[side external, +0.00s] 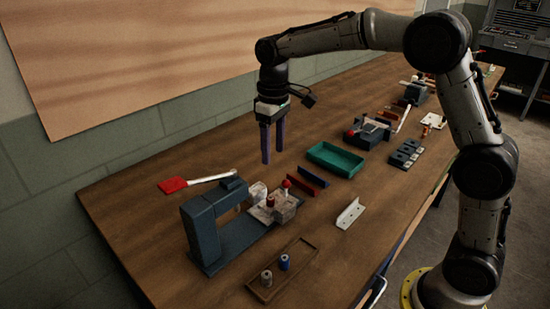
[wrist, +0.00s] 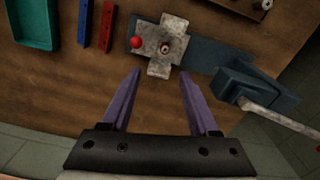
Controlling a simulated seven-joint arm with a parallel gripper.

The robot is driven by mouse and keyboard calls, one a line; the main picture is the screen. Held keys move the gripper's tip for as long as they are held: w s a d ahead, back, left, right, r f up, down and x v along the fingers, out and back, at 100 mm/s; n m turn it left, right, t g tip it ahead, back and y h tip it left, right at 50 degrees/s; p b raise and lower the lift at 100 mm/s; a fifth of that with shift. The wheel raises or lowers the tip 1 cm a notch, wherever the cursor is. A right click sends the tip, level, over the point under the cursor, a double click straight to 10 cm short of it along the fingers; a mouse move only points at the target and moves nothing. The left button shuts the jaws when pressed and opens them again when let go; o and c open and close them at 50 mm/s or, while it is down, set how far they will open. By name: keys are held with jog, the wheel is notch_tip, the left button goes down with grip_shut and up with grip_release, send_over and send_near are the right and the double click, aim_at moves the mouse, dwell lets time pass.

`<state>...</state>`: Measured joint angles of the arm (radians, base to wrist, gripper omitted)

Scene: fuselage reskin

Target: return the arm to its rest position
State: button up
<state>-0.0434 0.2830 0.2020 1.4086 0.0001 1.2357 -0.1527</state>
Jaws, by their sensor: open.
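My gripper (side external: 272,143) hangs in the air above the wooden bench, with its two purple fingers pointing down. In the wrist view the fingers of my gripper (wrist: 160,80) stand well apart with nothing between them. A blue-grey press-like fixture (side external: 207,232) stands on the bench below and to the left of the gripper. Its grey block (side external: 275,207), with a red-knobbed pin, shows beyond the fingertips in the wrist view (wrist: 165,45).
A green tray (side external: 335,160), red bar (side external: 312,174), blue bar (side external: 313,188) and white angle piece (side external: 350,213) lie nearby. A wooden tray (side external: 270,288) with small cylinders is in front. More fixtures stand farther back.

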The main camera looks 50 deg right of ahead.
jog(key=s+d+r+t, duration=0.2)
jog(key=s+r+t, duration=0.1)
jog(key=s+r, duration=0.95)
jog(key=s+f+m+t, duration=0.1)
jog(key=s+f, duration=0.3)
jog(key=s, duration=0.4)
jog(key=s+f+m+t, duration=0.1)
jog(key=s+f, duration=0.4)
jog(key=s, duration=0.3)
jog(key=shift+f, duration=0.3)
